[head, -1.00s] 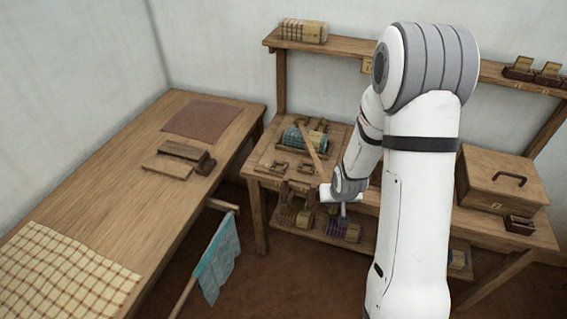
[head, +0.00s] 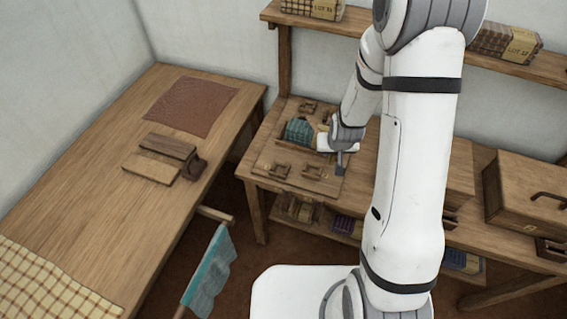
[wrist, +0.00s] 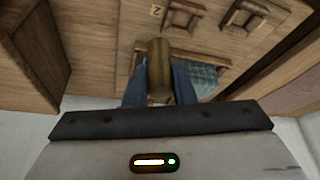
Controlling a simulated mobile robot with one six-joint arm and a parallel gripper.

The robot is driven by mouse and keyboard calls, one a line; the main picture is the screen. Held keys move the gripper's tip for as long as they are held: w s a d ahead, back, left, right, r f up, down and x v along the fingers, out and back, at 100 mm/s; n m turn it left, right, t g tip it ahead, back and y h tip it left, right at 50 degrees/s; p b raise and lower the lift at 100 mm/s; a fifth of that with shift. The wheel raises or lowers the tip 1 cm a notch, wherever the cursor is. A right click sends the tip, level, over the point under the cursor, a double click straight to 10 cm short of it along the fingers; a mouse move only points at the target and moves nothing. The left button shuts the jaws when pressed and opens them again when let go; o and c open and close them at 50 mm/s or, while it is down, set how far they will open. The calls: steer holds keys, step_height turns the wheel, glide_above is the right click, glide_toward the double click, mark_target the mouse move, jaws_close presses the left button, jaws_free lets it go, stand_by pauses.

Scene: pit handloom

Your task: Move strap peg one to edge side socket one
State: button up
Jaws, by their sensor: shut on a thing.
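My gripper (wrist: 159,88) is shut on a brown wooden peg (wrist: 158,62), seen upright between its two blue fingers in the wrist view. In the head view my gripper (head: 340,168) hangs over the right part of the wooden board on the workbench; the peg cannot be made out there. Small wooden socket-like fittings (head: 313,172) stand on the board, with another pair at front left (head: 271,168). Two such fittings (wrist: 182,18) show at the top of the wrist view, beside a tag marked 2 (wrist: 157,10). Which one is edge side socket one, I cannot tell.
A teal cloth bundle (head: 299,130) in a wooden holder sits on the board close left of my gripper. A shelf (head: 345,23) runs above the bench. A lidded box (head: 525,195) stands to the right. The long table (head: 95,190) at left has bare room.

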steer(key=shift+d, duration=0.1)
steer(key=shift+w+f+b, duration=0.1)
steer(key=shift+f+b, duration=0.05)
steer(key=shift+b, duration=0.25)
steer(key=w+a+f+m+b, duration=0.1)
steer(key=w+a+b, duration=0.1)
steer(key=a+b, duration=0.8)
steer(key=w+a+f+b, duration=0.15)
steer(key=a+b, duration=0.45)
steer(key=b, duration=0.7)
steer(key=shift+h, duration=0.3)
step_height(320, 180, down, 8)
steer(key=shift+w+f+b, duration=0.1)
steer(key=shift+f+b, duration=0.1)
steer(key=shift+b, duration=0.3)
steer(key=shift+f, duration=0.1)
steer(key=shift+f, duration=0.15)
steer(key=o, duration=1)
